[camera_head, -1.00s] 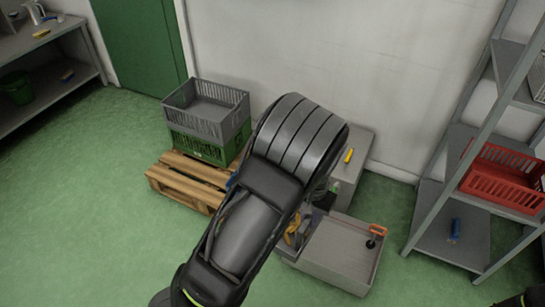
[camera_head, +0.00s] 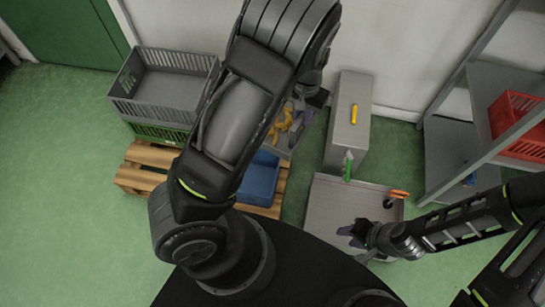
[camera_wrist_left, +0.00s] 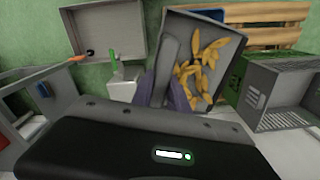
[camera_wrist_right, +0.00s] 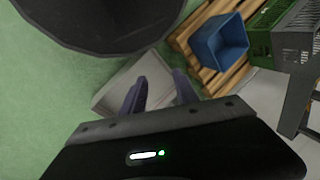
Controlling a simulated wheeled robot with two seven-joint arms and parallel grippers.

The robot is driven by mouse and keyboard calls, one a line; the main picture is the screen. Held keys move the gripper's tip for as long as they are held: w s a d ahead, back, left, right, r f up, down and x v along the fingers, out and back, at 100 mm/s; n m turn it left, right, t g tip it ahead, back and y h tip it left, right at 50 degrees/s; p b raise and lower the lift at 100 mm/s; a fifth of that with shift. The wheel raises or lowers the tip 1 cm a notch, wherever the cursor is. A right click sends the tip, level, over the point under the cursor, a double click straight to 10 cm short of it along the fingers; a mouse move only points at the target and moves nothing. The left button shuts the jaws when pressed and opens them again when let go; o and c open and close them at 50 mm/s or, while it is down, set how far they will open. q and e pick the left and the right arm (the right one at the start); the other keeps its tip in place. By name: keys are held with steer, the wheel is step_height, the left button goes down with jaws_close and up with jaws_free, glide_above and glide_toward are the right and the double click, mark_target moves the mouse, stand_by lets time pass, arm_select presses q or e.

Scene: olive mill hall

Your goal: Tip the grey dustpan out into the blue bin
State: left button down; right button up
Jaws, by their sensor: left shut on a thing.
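The grey dustpan (camera_head: 284,148) holds several yellow-orange pieces and is partly hidden behind my left arm. My left gripper (camera_head: 312,92) is shut on its handle, which also shows in the left wrist view (camera_wrist_left: 172,62). The pieces lie in the pan, beside the blue bin in the head view. The blue bin (camera_head: 262,178) stands on the wooden pallet, partly covered by my left arm. The right wrist view shows the bin (camera_wrist_right: 207,47) open-topped, with no pieces visible inside. My right gripper (camera_head: 356,233) is open and empty, above the grey tray.
The pallet (camera_head: 135,178) also carries a green crate (camera_head: 160,133) with a grey crate (camera_head: 165,88) on top. A grey cabinet (camera_head: 350,95) and a low grey tray (camera_head: 325,215) stand to the right. A shelf with a red crate (camera_head: 520,125) is at far right.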

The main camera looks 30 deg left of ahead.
mark_target(286, 142)
arm_select(q)
steer(key=shift+w+a, duration=0.1)
steer(key=shift+a, duration=0.05)
arm_select(e)
steer(key=shift+a, duration=0.1)
